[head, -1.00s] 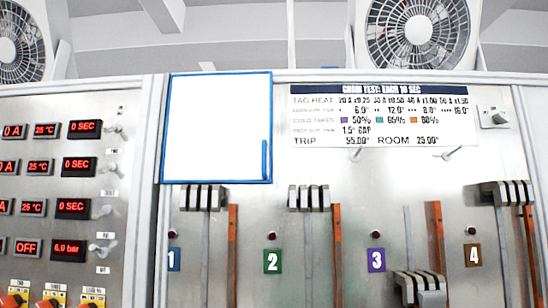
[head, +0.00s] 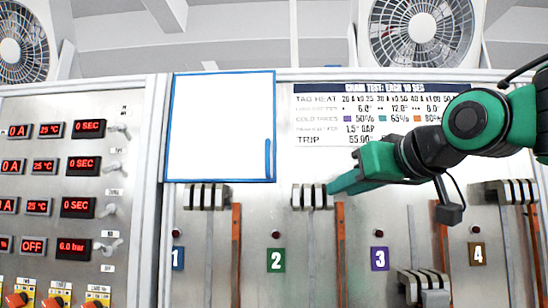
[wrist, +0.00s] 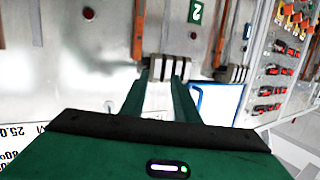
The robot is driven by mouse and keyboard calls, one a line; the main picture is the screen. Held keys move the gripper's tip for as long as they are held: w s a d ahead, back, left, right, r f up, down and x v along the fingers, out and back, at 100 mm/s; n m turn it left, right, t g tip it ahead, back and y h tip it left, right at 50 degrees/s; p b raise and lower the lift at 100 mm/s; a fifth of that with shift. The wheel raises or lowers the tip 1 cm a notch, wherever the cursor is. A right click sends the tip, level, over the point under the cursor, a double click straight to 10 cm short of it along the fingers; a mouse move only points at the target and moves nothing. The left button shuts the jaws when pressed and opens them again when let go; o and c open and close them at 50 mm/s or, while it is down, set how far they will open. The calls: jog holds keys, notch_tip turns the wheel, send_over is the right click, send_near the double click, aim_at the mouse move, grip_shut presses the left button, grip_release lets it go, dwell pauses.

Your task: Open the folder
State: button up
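The folder (head: 221,125) is a white, blue-edged panel, flat and closed on the cabinet front at the upper middle of the head view. A vertical blue handle (head: 268,159) is at its lower right. Part of the folder also shows in the wrist view (wrist: 222,100), right of the fingers. My gripper (head: 331,187) is to the right of the folder and a little below its handle, apart from it. Its green fingers show a gap with nothing held in the wrist view (wrist: 164,72). The tips overlap the grey lever over number 2 in the picture; contact cannot be told.
Grey levers stand over number 1 (head: 207,197), number 2 (head: 309,197) and number 4 (head: 515,192); the lever at number 3 (head: 424,286) is low. A control panel (head: 60,190) with red displays is at left. My arm covers part of the printed chart (head: 340,115).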

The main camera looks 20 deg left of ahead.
aim_at(268, 151)
jog(key=s+a+r+n+y, duration=0.2)
jog(key=s+a+r+y, duration=0.2)
jog(key=s+a+r, duration=0.4)
jog(key=x, duration=0.4)
jog(key=w+d+x, duration=0.1)
jog(key=x, duration=0.6)
jog(key=shift+w, duration=0.5)
jog(key=shift+d, duration=0.1)
grip_shut()
jog(key=shift+s+a+r, duration=0.1)
jog(key=shift+a, duration=0.2)
jog(key=shift+d, duration=0.2)
